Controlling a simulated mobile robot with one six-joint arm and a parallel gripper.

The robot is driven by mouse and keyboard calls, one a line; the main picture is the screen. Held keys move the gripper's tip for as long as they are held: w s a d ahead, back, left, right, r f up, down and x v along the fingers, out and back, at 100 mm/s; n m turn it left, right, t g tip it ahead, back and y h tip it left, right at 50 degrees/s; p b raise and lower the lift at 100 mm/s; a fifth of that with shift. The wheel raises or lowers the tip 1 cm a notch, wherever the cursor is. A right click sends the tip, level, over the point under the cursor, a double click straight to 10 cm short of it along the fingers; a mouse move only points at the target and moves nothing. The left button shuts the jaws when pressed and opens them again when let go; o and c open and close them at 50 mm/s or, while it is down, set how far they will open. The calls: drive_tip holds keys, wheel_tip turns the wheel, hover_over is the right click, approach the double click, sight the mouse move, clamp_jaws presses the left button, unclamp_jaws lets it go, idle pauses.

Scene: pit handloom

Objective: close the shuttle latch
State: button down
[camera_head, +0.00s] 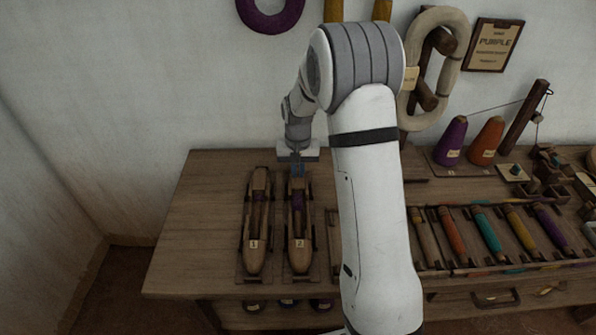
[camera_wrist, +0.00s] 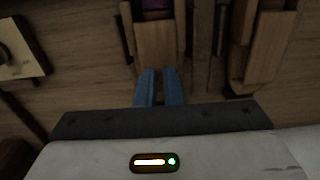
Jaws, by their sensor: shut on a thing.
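Two wooden boat-shaped shuttles lie side by side on the bench, shuttle 1 (camera_head: 254,232) and shuttle 2 (camera_head: 299,232), each with purple yarn inside. My gripper (camera_head: 298,170) is low at the far end of shuttle 2. In the wrist view its blue fingers (camera_wrist: 158,87) are close together at the end of shuttle 2 (camera_wrist: 160,42). They are shut on a small part there, which appears to be the shuttle latch. The fingers hide it, so I cannot make out its position. Shuttle 1 also shows in the wrist view (camera_wrist: 266,60), to the right.
My arm hides the bench right of shuttle 2. A rack (camera_head: 470,268) of several coloured bobbins lies farther right, with purple (camera_head: 451,141) and orange (camera_head: 487,141) yarn cones behind. The bench (camera_head: 200,220) is clear left of shuttle 1.

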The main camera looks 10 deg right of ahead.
sight(298, 175)
drive_tip(key=c, duration=1.8)
unclamp_jaws()
wheel_tip(298, 175, up, 7)
drive_tip(key=shift+f+p, duration=0.1)
drive_tip(key=shift+p, duration=0.55)
drive_tip(key=shift+r, duration=0.5)
drive_tip(key=shift+s+r, duration=0.1)
drive_tip(key=shift+r, duration=0.2)
drive_tip(key=s+r+n+t+p, duration=0.1)
drive_tip(key=s+r+p, duration=0.6)
drive_tip(key=s+r, duration=0.65)
drive_tip(key=shift+n+t, duration=0.7)
drive_tip(key=shift+t, duration=0.1)
drive_tip(key=s+r+p, duration=0.2)
drive_tip(key=s+r, duration=0.1)
drive_tip(key=s, duration=0.2)
drive_tip(key=s+r+p, duration=0.2)
drive_tip(key=s+r, duration=0.1)
drive_tip(key=s, duration=0.2)
drive_tip(key=s+r+p, duration=0.3)
drive_tip(key=s+r, duration=0.1)
drive_tip(key=s, duration=0.1)
